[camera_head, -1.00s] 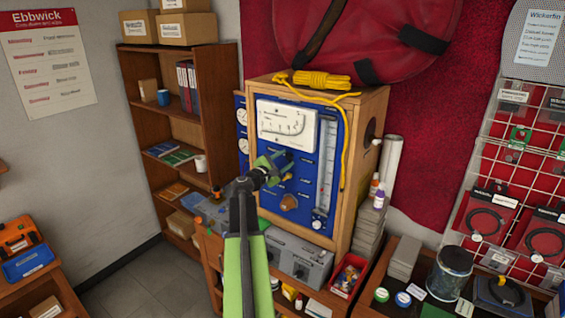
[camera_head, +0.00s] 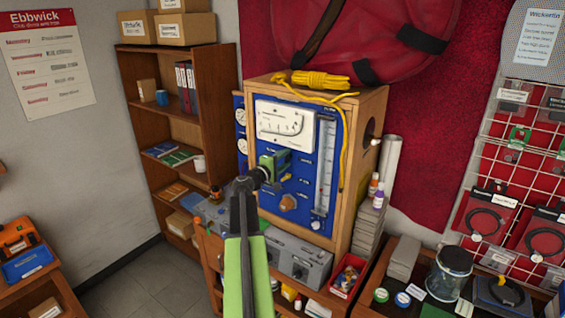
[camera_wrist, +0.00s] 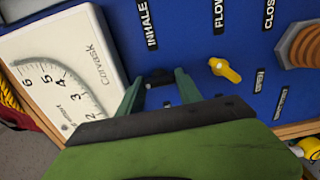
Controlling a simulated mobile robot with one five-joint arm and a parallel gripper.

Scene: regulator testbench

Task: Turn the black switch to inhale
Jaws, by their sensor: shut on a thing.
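The black switch (camera_wrist: 158,77) sits on the blue panel (camera_wrist: 195,45), between my green fingertips in the wrist view. My gripper (camera_wrist: 158,84) is shut on it; my gripper also shows in the head view (camera_head: 277,165), against the panel below the gauge. The INHALE label (camera_wrist: 148,22) is near the switch, toward the top of the wrist view. My fingers hide part of the switch, and I cannot tell exactly which way it points. In the head view my gripper covers the switch.
A yellow switch (camera_wrist: 226,70) is close to the right of my fingers. The white gauge (camera_wrist: 62,75) is on the left, and a brown hex knob (camera_wrist: 302,44) on the right.

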